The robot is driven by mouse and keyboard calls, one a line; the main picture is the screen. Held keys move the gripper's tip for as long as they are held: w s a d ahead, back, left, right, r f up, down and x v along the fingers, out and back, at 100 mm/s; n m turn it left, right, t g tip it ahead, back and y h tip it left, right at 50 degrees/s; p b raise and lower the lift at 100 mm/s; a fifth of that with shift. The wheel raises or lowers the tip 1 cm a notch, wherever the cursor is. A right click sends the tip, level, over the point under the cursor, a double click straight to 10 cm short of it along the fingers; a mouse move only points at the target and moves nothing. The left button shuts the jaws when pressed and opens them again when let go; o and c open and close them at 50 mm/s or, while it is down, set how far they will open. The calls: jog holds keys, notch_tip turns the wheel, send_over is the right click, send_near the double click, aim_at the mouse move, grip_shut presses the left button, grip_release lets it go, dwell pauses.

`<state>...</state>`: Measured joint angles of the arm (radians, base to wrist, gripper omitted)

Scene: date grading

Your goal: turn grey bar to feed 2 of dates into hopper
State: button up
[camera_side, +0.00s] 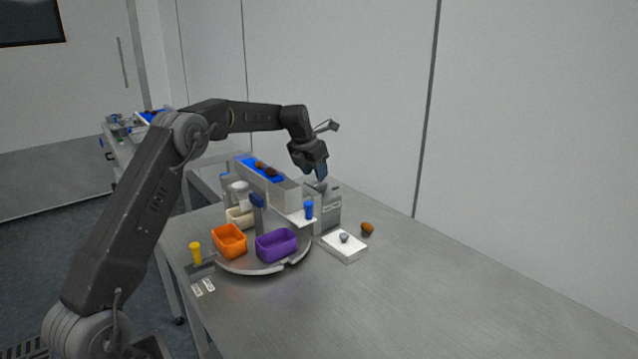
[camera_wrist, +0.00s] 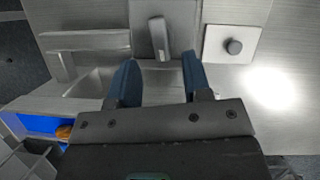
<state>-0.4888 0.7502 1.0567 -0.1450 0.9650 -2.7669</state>
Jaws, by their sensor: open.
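The grey bar (camera_wrist: 159,38) shows in the wrist view, standing out from a grey box, just ahead of my fingertips and roughly midway between them. My gripper (camera_wrist: 158,76) has its two blue fingers apart with nothing between them. In the side view my gripper (camera_side: 322,174) points down just above the grey box (camera_side: 329,208), and the bar is hard to make out there. What looks like the sloped hopper (camera_wrist: 90,82) is beside the left finger in the wrist view. Dark brown dates (camera_side: 266,170) lie on the blue belt (camera_side: 249,162); one date also shows in the wrist view (camera_wrist: 64,132).
A white plate (camera_side: 345,253) with a grey knob stands right of the bar. A loose brown date (camera_side: 367,228) lies near it. Orange (camera_side: 229,242), purple (camera_side: 276,246) and cream (camera_side: 240,218) bins stand on a round tray. The table's right side is clear.

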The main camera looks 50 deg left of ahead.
aim_at(320, 184)
jog(key=shift+x, duration=2.5)
grip_shut()
